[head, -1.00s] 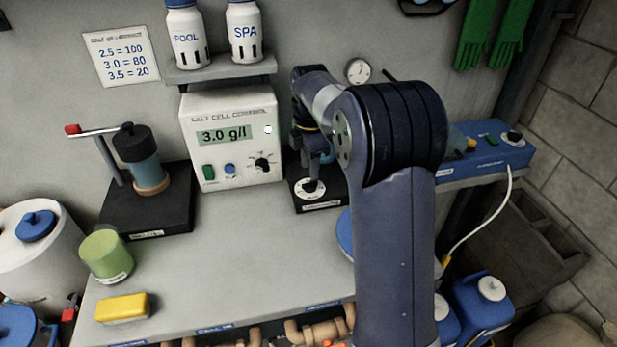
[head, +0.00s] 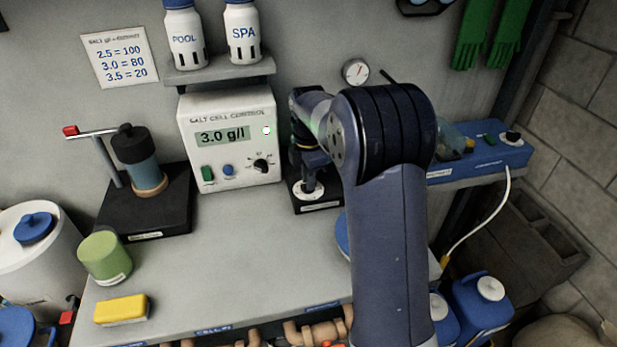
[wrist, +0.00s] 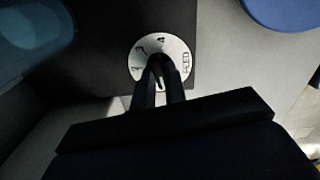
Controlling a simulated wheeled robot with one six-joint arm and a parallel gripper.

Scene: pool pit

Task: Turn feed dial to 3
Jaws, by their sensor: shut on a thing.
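The feed dial has a round white face (head: 309,194) on a black base at the back of the bench, right of the salt cell control box. My gripper (head: 309,184) reaches down onto it from above. In the wrist view the white dial face (wrist: 178,46) shows the word FEED on its right side and a few numbers around its edge. My gripper (wrist: 160,74) is shut on the dark knob at the centre. The fingers hide most of the knob, so I cannot tell which number it points to.
The salt cell control box (head: 230,115) reads 3.0 g/l. A wall card (head: 119,57) reads 2.5 = 100, 3.0 = 80, 3.5 = 20. A lever device (head: 140,165), a green cup (head: 104,257) and a yellow sponge (head: 121,309) stand left. The front middle bench is clear.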

